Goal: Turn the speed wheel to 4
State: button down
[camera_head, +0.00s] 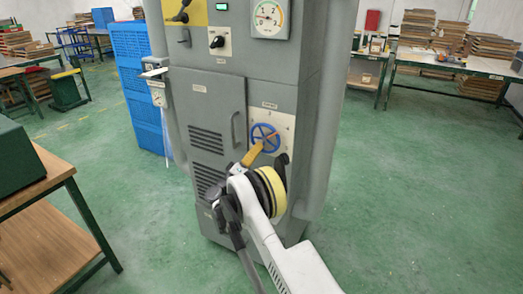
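The speed wheel is the blue handwheel (265,138) with spokes, mounted on a light plate (285,128) on the front of the grey machine (211,100). A small label sits above it. My arm reaches up from the bottom right, and my gripper (268,162) is just below the wheel. A tan piece at its left side reaches to the wheel's lower left rim, and a dark piece stands at its right. My wrist hides much of the gripper. I cannot tell whether it touches the wheel, or whether it is open or shut.
A round gauge (269,18) sits at the machine's top; its reading is too small to tell. A black knob (217,42) and a small green display (216,6) are beside it. Blue crates (137,85) stand left. A wooden bench (45,240) is front left. Green floor (420,190) is clear right.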

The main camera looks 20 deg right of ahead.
jog(key=shift+w+a+r+m+g, duration=0.2)
jog(key=shift+m+g, duration=0.4)
jog(key=shift+m, duration=0.4)
jog(key=c, duration=1.5)
grip_release()
jog(key=shift+a, duration=0.1)
jog(key=shift+o, duration=0.2)
jog(key=v, duration=1.2)
jog(key=shift+w+f, duration=0.1)
